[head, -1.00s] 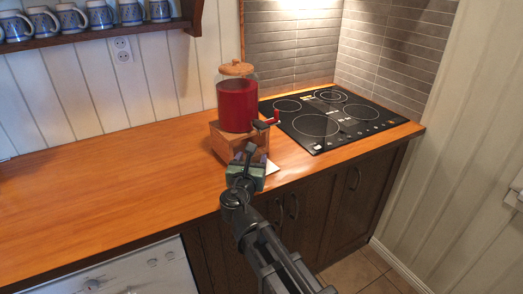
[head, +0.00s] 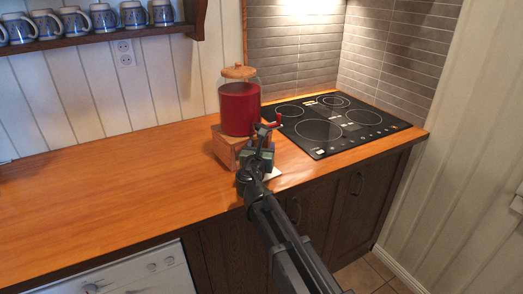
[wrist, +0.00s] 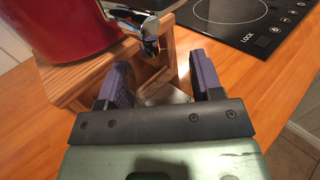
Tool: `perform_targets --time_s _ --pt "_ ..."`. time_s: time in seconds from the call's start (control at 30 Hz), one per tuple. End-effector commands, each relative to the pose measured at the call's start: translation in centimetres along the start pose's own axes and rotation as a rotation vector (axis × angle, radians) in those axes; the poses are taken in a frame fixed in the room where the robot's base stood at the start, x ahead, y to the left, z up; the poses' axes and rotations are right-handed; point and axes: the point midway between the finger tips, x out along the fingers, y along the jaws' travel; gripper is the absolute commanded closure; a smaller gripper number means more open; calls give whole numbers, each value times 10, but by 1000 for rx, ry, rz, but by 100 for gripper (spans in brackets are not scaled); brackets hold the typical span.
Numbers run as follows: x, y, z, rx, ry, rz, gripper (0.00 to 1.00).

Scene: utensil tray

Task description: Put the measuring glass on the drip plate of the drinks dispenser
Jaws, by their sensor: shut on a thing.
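The drinks dispenser (head: 240,108) has a red-filled clear tank and a wooden lid. It stands on a wooden stand (head: 226,148) with its tap (wrist: 148,46) at the front. The pale drip plate (head: 274,173) shows at the foot of the stand, partly covered by my gripper. My gripper (wrist: 162,82) is in front of the stand, below and just short of the tap. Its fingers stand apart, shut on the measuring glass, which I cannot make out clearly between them. Whether the glass touches the plate is hidden.
A black cooktop (head: 330,122) lies right of the dispenser. The wooden counter (head: 110,180) is clear to the left, and its front edge runs below my arm. Several blue-patterned mugs (head: 133,14) stand on a wall shelf at upper left.

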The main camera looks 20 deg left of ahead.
Motion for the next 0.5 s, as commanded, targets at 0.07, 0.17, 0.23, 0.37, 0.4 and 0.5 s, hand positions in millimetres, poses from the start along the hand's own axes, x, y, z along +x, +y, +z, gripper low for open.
perform_targets --time_s 0.07,0.17,0.23,0.37,0.4,0.5 --pt "0 0 -3 0 0 0 84" --pt "0 0 -3 0 0 0 32" --pt "0 0 -3 0 0 0 29" --pt "0 0 -3 0 0 0 29" --pt "0 0 -3 0 0 0 29" --pt "0 0 3 0 0 0 29"
